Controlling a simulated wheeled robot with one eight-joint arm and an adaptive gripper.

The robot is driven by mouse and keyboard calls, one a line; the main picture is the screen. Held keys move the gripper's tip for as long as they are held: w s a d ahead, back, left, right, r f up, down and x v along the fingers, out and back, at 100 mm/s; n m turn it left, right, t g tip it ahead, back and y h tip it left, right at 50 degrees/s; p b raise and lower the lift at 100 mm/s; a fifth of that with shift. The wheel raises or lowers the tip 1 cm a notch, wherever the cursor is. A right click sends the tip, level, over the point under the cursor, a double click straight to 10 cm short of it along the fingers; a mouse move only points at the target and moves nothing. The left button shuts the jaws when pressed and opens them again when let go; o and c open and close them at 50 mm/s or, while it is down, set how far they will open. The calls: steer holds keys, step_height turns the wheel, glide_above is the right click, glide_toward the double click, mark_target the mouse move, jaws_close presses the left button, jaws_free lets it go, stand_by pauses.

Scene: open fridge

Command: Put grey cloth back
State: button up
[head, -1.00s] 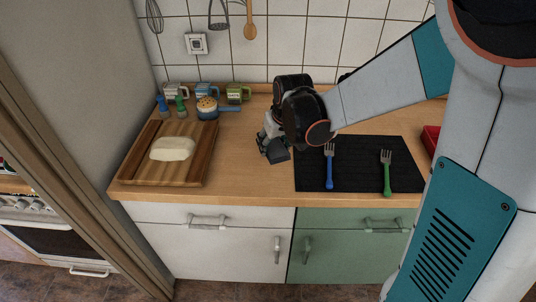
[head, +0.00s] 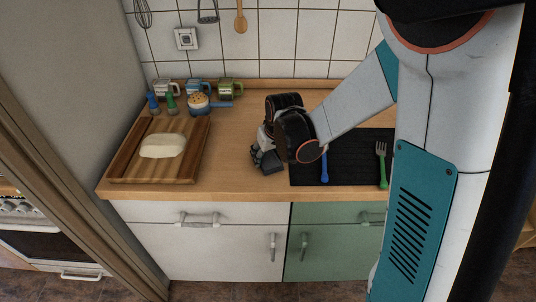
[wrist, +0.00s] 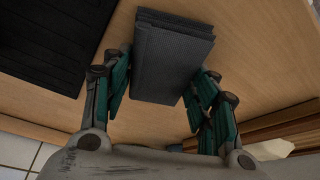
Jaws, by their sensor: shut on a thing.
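The grey cloth (wrist: 172,50) is a folded, dark grey ribbed piece between the fingers of my gripper (wrist: 160,88) in the wrist view. My gripper is shut on it. In the head view my gripper (head: 266,159) is low over the wooden counter, just left of the black mat (head: 350,165). The cloth is hard to tell from the dark fingers there. Whether the cloth touches the counter is not clear.
A wooden tray (head: 190,171) with a pale loaf-like thing (head: 162,146) stands left. Mugs, a blue-handled pot (head: 199,104) and two small bottles stand behind it. A blue fork (head: 324,168) and green fork (head: 381,166) lie on the mat. Counter between tray and gripper is clear.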

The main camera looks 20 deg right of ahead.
steer(key=o, duration=1)
steer(key=shift+f, duration=0.1)
steer(key=shift+c, duration=0.2)
steer(key=shift+s+r+p, duration=0.1)
steer(key=shift+r+p, duration=0.25)
steer(key=shift+r, duration=0.2)
steer(key=p+v, duration=0.4)
steer(key=v, duration=0.7)
steer(key=s+r+t, duration=0.1)
steer(key=s+r, duration=0.3)
steer(key=s, duration=0.5)
steer(key=s+r+t, duration=0.1)
steer(key=s+r, duration=0.4)
steer(key=s, duration=0.4)
steer(key=shift+s+a+m+t, duration=0.2)
steer(key=shift+s+m+t, duration=0.1)
steer(key=shift+m+t, duration=0.1)
